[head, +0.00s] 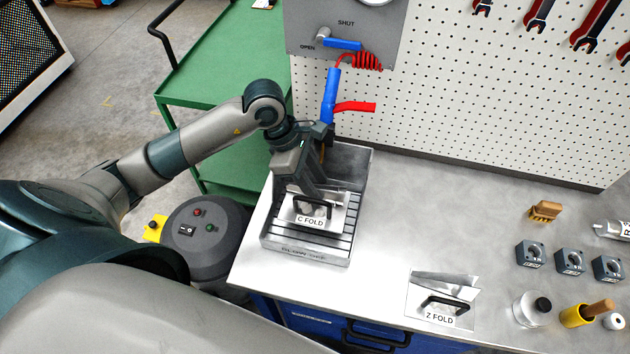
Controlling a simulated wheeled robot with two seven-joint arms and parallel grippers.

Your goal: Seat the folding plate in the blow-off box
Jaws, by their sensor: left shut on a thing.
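The blow-off box (307,253) is a grey metal box with a slatted grate and a raised back wall, at the left end of the bench. A folding plate labelled C FOLD (318,222), with a black handle, is over the grate inside the box's outline. My left gripper (313,203) reaches down from above and is shut on the C FOLD plate at its handle. The fingertips are partly hidden, and I cannot tell if the plate touches the slats. A second plate labelled Z FOLD (440,305) lies at the bench's front edge. My right gripper is not in view.
A blue air gun (331,97) with a red lever hangs just behind the box, near the valve panel (355,18). The bench (440,215) middle is clear.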

